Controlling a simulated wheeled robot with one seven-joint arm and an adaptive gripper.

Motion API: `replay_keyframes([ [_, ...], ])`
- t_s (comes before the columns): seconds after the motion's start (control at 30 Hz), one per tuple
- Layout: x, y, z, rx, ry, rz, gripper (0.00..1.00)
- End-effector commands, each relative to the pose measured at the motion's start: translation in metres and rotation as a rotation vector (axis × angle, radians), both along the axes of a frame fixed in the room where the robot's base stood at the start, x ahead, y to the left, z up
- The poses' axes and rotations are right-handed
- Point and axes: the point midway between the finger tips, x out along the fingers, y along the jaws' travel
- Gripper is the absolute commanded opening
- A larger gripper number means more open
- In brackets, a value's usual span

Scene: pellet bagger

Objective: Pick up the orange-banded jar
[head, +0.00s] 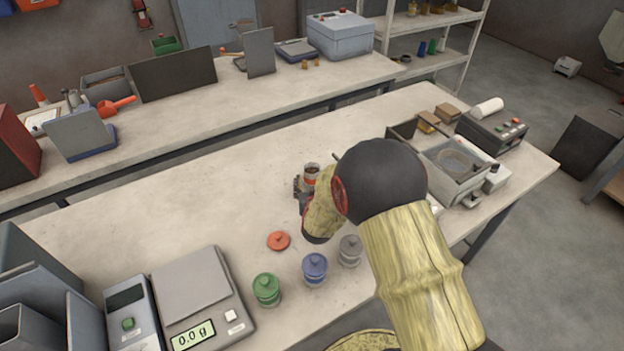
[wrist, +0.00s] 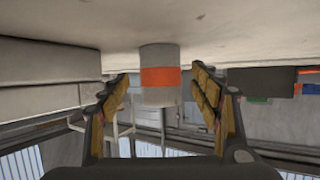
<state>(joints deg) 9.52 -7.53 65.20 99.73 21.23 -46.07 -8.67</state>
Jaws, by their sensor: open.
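The orange-banded jar (head: 311,173) stands upright and lidless on the near bench, with dark reddish contents at its mouth. In the wrist view, which is upside down, the jar (wrist: 160,77) shows clear walls and a wide orange band. My gripper (wrist: 161,79) is open, with one finger on each side of the jar in that picture and a gap on both sides. How deep the jar sits between the fingers I cannot tell. In the head view my gripper (head: 302,190) is low beside the jar, partly hidden by my arm.
An orange lid (head: 279,240) lies flat on the bench. Green-lidded (head: 266,290), blue-lidded (head: 314,270) and grey-lidded (head: 349,251) jars stand nearer. A scale (head: 195,290) is at the left, a grey machine (head: 455,165) at the right. The bench left of the jar is clear.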

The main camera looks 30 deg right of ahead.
Motion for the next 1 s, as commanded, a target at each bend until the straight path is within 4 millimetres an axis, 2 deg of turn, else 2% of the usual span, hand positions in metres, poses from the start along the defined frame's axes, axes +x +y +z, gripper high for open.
replay_keyframes([
  [0.3,0.035,-0.017,-0.017,0.0,0.0,0.0,0.63],
  [0.63,0.04,-0.019,-0.017,0.0,0.0,0.001,0.63],
  [1.0,0.04,-0.019,-0.017,0.0,0.0,0.001,0.42],
])
